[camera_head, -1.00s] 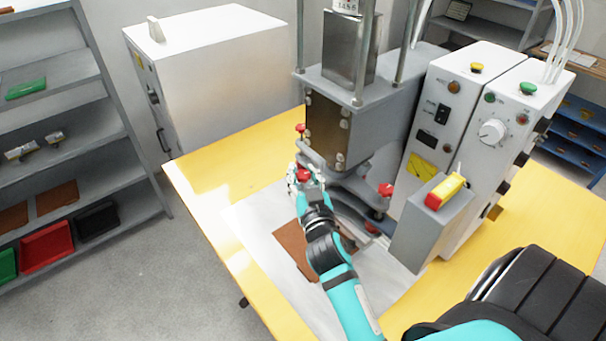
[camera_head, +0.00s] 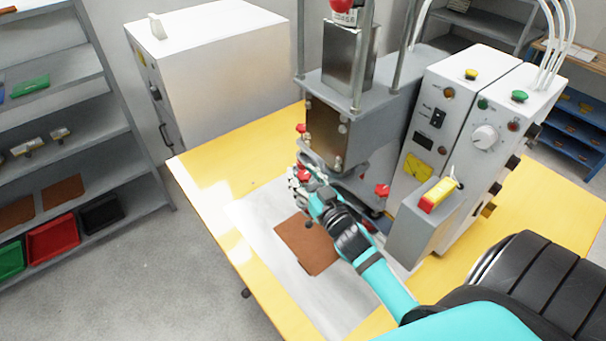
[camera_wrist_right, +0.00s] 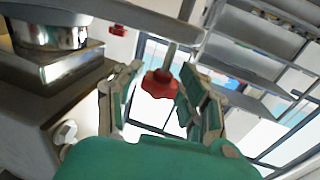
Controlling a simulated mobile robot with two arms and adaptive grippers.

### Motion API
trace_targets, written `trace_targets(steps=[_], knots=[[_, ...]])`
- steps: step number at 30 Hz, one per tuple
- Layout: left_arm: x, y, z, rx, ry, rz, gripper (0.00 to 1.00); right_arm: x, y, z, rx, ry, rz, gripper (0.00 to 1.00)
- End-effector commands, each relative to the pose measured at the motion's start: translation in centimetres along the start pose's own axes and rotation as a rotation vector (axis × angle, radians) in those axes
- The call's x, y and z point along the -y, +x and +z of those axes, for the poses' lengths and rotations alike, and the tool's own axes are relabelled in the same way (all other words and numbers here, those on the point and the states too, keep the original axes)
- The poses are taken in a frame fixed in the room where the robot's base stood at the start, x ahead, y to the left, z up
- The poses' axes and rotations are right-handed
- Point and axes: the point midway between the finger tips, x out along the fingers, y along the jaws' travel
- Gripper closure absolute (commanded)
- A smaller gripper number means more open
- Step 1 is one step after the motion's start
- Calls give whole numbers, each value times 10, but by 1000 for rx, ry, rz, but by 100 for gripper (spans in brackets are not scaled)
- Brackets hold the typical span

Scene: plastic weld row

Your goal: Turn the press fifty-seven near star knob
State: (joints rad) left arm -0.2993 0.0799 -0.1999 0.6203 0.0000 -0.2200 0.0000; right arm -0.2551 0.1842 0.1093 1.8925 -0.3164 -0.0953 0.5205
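The press (camera_head: 365,95) is a grey machine with metal columns, standing on the yellow table. Red star knobs show on it, one at its left side (camera_head: 300,128) and one at its right (camera_head: 381,190). In the right wrist view, a red star knob (camera_wrist_right: 160,84) on a metal rod sits between the fingers of my right gripper (camera_wrist_right: 160,100). The fingers are spread, with a gap on the left; contact on the right is unclear. My left gripper is out of view.
A brown sheet (camera_head: 306,244) lies on white paper below my right forearm. A grey box with a red and yellow switch (camera_head: 438,194) and white control cabinets (camera_head: 480,135) stand right of the press. A yellow table (camera_head: 205,165) strip is clear at left.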

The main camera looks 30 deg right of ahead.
Motion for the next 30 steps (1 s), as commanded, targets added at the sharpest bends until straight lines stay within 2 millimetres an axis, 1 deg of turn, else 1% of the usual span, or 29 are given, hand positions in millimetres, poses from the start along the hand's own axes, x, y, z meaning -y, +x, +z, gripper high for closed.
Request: trace_targets(steps=[1,3,11,14,17,24,27,30], knots=[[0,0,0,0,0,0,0,0,0,0,0,0,0,52],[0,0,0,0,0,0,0,0,0,0,0,0,0,43],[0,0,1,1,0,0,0,0,0,-1,-1,0,1,43],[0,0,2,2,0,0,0,0,-6,0,0,1,1,43],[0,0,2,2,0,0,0,0,-20,0,1,2,1,43],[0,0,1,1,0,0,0,0,-72,1,4,1,2,43],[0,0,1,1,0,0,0,0,-91,1,4,1,2,43],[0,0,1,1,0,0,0,0,-106,1,3,1,2,43]])
